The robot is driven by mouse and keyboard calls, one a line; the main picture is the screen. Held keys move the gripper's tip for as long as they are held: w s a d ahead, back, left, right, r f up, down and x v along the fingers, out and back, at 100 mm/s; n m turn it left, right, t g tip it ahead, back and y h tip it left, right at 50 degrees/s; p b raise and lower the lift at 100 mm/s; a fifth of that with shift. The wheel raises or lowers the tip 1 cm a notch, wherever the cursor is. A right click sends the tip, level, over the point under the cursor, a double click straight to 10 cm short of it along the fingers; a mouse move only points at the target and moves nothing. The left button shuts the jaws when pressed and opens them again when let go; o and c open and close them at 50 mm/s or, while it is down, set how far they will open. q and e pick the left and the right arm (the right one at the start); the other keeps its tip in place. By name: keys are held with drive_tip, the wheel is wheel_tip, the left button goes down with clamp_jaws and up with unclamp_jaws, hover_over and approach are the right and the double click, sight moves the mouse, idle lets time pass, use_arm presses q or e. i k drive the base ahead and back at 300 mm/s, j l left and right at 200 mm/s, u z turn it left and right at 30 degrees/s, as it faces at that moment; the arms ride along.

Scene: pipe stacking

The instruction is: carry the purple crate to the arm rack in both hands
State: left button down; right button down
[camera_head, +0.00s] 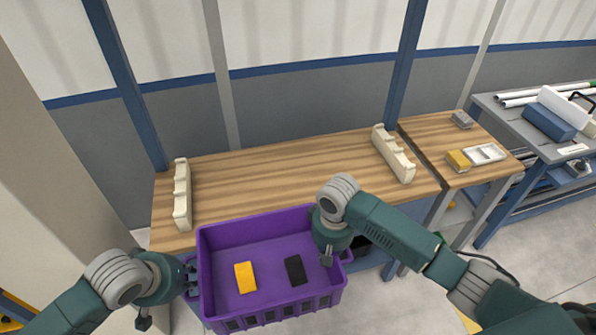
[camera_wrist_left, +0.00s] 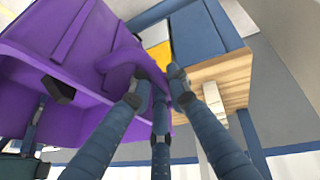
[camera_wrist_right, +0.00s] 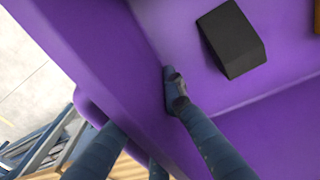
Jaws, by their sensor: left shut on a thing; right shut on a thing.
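The purple crate (camera_head: 222,240) hangs in front of the wooden bench, its back rim close to the bench's front edge. It holds a yellow block (camera_head: 245,277) and a black block (camera_head: 296,270). My left gripper (camera_head: 190,278) is shut on the crate's left side, with its fingers at a purple handle (camera_wrist_left: 140,62) in the left wrist view. My right gripper (camera_head: 328,258) is shut on the right side. In the right wrist view one finger (camera_wrist_right: 176,90) lies inside the crate wall and another outside. Two cream notched supports (camera_head: 182,194) (camera_head: 393,153) stand on the bench; I cannot tell whether they are the arm rack.
The wooden bench (camera_head: 285,168) is clear between the cream supports. To the right, a smaller wooden table (camera_head: 440,130) holds a yellow block (camera_head: 457,161), a white tray (camera_head: 485,153) and a grey piece. A grey cart (camera_head: 505,112) with white pipes stands at the far right. A pale pillar rises at the left.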

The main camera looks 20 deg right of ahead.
sight(296, 184)
drive_tip(key=i+l, duration=0.4)
drive_tip(key=i, duration=0.2)
drive_tip(key=i+l, duration=0.4)
drive_tip(key=i, duration=0.15)
